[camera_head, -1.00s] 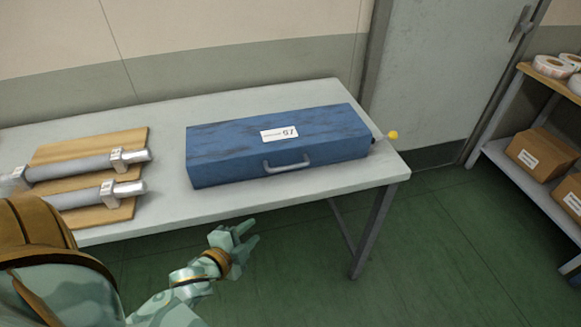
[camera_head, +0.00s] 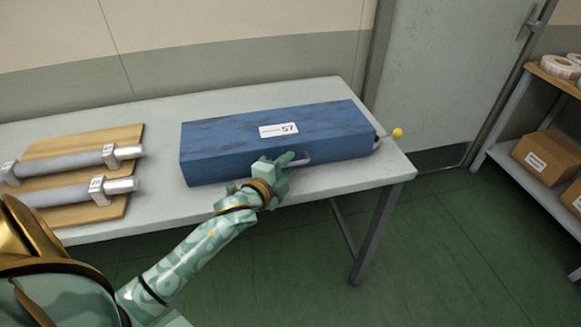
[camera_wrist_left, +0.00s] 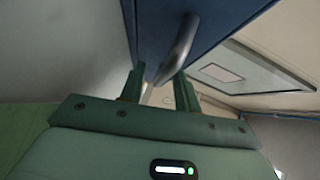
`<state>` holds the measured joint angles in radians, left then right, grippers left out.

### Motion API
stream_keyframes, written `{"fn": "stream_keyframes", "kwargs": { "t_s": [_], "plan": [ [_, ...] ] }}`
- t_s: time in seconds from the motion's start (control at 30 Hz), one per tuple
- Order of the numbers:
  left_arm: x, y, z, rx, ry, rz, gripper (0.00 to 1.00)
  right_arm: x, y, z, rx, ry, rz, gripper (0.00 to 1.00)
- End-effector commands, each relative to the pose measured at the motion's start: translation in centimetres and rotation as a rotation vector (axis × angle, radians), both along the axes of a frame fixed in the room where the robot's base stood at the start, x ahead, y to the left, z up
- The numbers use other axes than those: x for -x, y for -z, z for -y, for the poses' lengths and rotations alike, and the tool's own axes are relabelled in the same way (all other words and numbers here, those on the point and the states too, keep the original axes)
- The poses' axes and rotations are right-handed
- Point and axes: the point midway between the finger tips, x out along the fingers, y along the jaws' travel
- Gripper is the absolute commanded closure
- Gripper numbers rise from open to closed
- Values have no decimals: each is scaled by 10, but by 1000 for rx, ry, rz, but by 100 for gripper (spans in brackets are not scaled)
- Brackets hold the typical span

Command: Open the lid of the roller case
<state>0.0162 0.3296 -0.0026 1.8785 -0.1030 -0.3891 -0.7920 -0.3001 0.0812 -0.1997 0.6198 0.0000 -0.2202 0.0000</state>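The blue roller case (camera_head: 225,150) sits on the grey table with its lid shut. A white label (camera_head: 279,130) is on its top, and a grey handle (camera_head: 303,158) is on its front face. My left gripper (camera_head: 284,163) is at the front of the case, over the left part of the handle. In the left wrist view the handle (camera_wrist_left: 180,45) runs toward the space between the two green fingers of my left gripper (camera_wrist_left: 156,85). The fingers are apart, with a gap between them. My right gripper is not in view.
The table (camera_head: 160,120) also holds two rollers (camera_head: 70,165) on wooden boards at the left. A shelf (camera_head: 510,160) with boxes (camera_head: 545,157) stands at the right.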

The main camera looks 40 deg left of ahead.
Motion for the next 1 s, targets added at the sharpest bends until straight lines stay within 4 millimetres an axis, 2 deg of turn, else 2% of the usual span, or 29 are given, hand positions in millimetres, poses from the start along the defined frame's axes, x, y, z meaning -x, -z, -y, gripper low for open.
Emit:
{"fn": "stream_keyframes", "kwargs": {
  "t_s": [0.13, 0.4, 0.43, 0.53, 0.83, 1.0],
  "plan": [
    [-10, 2, -1, -1, 0, 0, 68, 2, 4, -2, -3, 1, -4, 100],
    [-12, 1, -1, 0, 0, 0, 68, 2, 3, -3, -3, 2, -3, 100],
    [-12, 1, -1, 0, 0, 0, 73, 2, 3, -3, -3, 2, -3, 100],
    [-12, 1, -1, 0, 0, 0, 100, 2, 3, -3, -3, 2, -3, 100],
    [-12, -4, -1, 7, 0, -5, 100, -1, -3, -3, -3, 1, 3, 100],
    [-13, -21, -4, 38, 0, -29, 100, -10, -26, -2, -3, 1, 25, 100]
  ]
}}
